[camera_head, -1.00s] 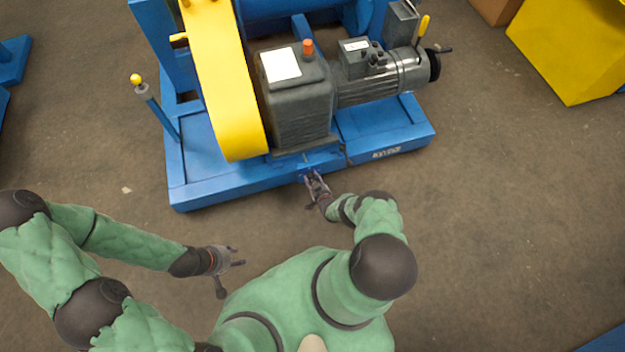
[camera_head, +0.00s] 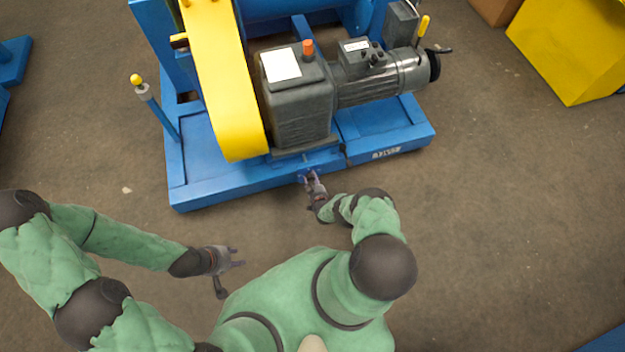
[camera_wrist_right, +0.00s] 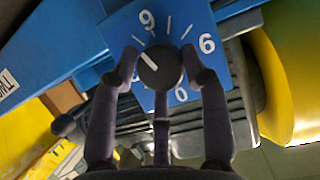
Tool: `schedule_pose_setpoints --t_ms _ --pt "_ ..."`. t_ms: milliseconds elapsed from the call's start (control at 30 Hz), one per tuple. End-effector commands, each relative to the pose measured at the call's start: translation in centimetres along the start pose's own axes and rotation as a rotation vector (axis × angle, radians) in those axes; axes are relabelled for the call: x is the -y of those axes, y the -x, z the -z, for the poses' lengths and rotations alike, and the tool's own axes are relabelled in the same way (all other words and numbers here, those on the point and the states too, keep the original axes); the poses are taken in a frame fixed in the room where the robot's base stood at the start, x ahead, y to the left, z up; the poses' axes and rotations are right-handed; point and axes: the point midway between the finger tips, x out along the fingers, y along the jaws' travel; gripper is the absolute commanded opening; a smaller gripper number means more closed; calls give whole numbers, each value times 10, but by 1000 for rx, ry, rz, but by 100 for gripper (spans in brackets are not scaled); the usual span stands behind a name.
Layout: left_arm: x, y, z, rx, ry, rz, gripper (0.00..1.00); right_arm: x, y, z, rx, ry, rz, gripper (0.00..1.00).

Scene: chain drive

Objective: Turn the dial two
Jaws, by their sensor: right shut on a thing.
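The dial (camera_wrist_right: 160,67) is a round black knob with a white pointer line, on a blue panel (camera_wrist_right: 116,30) with white numbers and tick marks. In the right wrist view its pointer slants to the upper left, left of the number at the top. My right gripper (camera_wrist_right: 160,72) is shut on the dial, with a finger on either side and one below. In the head view my right gripper (camera_head: 311,177) is at the front edge of the blue machine base, and the dial is too small to make out. My left gripper (camera_head: 237,257) is open and empty above the floor.
The blue base (camera_head: 235,182) carries a yellow guard (camera_head: 228,90), a grey gearbox (camera_head: 298,100) and a motor (camera_head: 385,80). A yellow-knobbed lever (camera_head: 137,80) stands at the left. The floor in front is clear.

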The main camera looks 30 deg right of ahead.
Motion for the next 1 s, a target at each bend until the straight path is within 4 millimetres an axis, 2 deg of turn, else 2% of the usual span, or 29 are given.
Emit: schedule_pose_setpoints --t_ms 33,400,867,900,933,1000 --pt "0 0 0 0 0 0 40 10 3 -5 11 27 5 13" --pt "0 0 0 0 0 0 40 11 3 -7 14 157 -45 13" --pt "0 -1 0 0 0 0 40 12 4 -7 14 169 -49 13" --pt "0 -1 0 0 0 0 40 12 4 -7 14 169 -49 54" --pt "0 0 0 0 0 0 40 12 4 -7 14 169 -50 63" --pt "0 0 0 0 0 0 40 11 4 -7 13 168 -52 65"
